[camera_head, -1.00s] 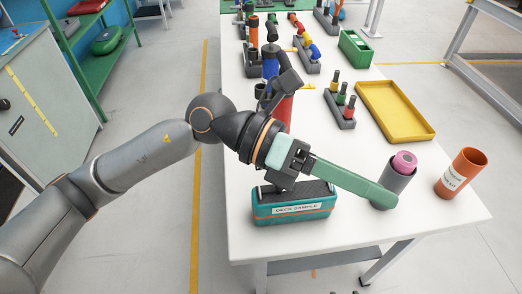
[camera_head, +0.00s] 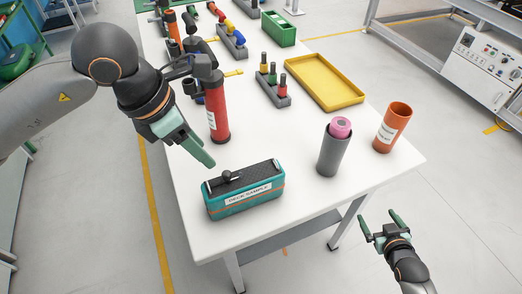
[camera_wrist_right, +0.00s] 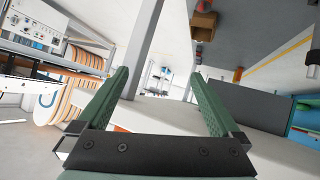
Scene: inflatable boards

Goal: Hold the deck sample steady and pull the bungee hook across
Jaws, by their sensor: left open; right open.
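The deck sample (camera_head: 243,203) is a teal block with a dark top and a white label, near the front left of the white table. A small dark knob-like fitting (camera_head: 229,177) sits on its top; I cannot tell whether it is the bungee hook. My left gripper (camera_head: 206,158) is open and empty above and behind the deck sample, apart from it. My right gripper (camera_head: 382,224) is open and empty, off the table's right front edge. Its two green fingers also show spread in the right wrist view (camera_wrist_right: 160,95), with nothing between them.
A red cylinder (camera_head: 218,115) stands close behind my left gripper. A grey cup with a pink roll (camera_head: 333,150) and an orange cup (camera_head: 391,128) stand at the right. A yellow tray (camera_head: 325,99) lies behind them. The table (camera_head: 290,215) is clear between deck sample and grey cup.

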